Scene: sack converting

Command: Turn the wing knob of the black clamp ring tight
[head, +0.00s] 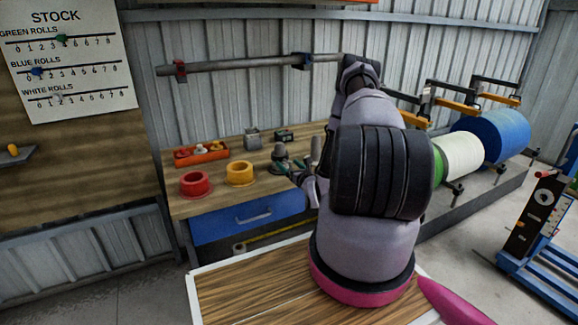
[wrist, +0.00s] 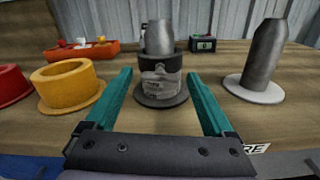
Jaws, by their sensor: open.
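The black clamp ring (wrist: 146,63) stands on the bench in the middle of the wrist view, with a wide black flange at its foot and a grey metal cone (wrist: 160,36) rising out of its top. A light grey, lumpy piece (wrist: 160,82) on its near face may be the wing knob; its wings cannot be told clearly. My gripper (wrist: 160,73) is open, with teal fingers apart on the left and right of the ring's near side, and nothing is held. In the head view my gripper (head: 291,165) is by the ring, which my arm and fingers partly hide.
A second grey cone (wrist: 263,55) on a white flange stands close on the right. A yellow ring (head: 240,172) and a red ring (head: 195,183) stand to the left.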

